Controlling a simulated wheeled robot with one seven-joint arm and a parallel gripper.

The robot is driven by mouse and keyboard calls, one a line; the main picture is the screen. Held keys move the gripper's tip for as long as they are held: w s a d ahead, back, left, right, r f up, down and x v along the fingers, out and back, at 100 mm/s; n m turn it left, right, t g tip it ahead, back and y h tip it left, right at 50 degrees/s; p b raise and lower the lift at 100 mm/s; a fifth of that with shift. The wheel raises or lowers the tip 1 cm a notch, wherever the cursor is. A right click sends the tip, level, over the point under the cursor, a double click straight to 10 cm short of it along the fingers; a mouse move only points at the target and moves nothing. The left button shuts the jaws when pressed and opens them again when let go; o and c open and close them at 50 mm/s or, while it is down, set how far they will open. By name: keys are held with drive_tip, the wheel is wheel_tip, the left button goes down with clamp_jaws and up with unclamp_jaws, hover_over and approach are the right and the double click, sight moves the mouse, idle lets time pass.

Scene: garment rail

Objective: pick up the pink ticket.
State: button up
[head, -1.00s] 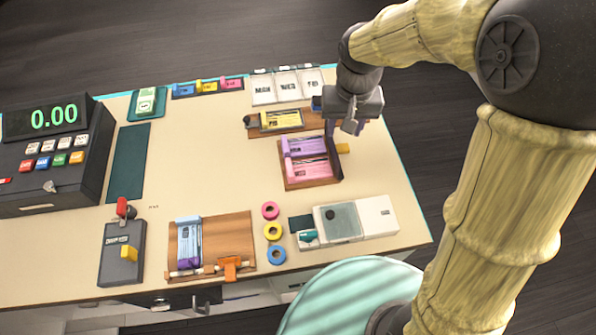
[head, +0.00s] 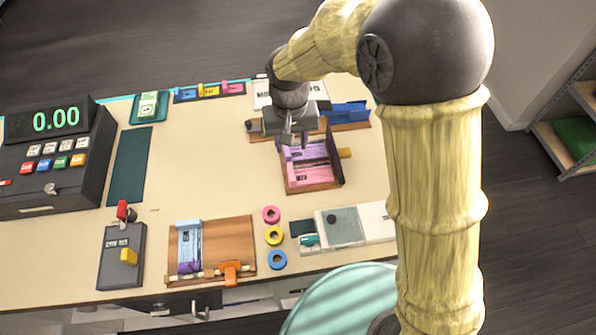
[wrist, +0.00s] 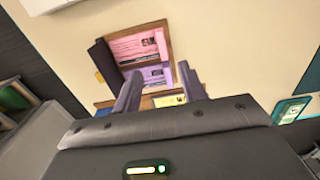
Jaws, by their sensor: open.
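The pink ticket (head: 308,177) lies in the near part of a brown wooden tray (head: 312,189) on the counter; it also shows in the wrist view (wrist: 138,46). A purple ticket (wrist: 154,75) lies beside it in the same tray, partly behind my gripper in the head view. My gripper (head: 293,142) is open and empty, by the tray's far end. In the wrist view, its two fingers (wrist: 159,72) point towards the tray, with the purple ticket showing between them and the pink ticket beyond their tips.
A dark upright wall (head: 335,160) with a yellow knob (head: 345,153) edges the tray's right side. A yellow ticket (wrist: 170,100) lies near the fingers. Coloured tape rolls (head: 273,236) and a white device (head: 345,225) stand nearer the front.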

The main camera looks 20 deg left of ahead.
drive_tip(key=p, duration=0.2)
hover_over(291, 173)
drive_tip(key=f, duration=0.7)
drive_tip(key=shift+d+f, duration=0.25)
drive_tip(key=shift+f, duration=0.1)
drive_tip(key=shift+a+f+p, duration=0.2)
drive_tip(key=shift+f+p, duration=0.8)
drive_tip(key=shift+f, duration=1.6)
clamp_jaws()
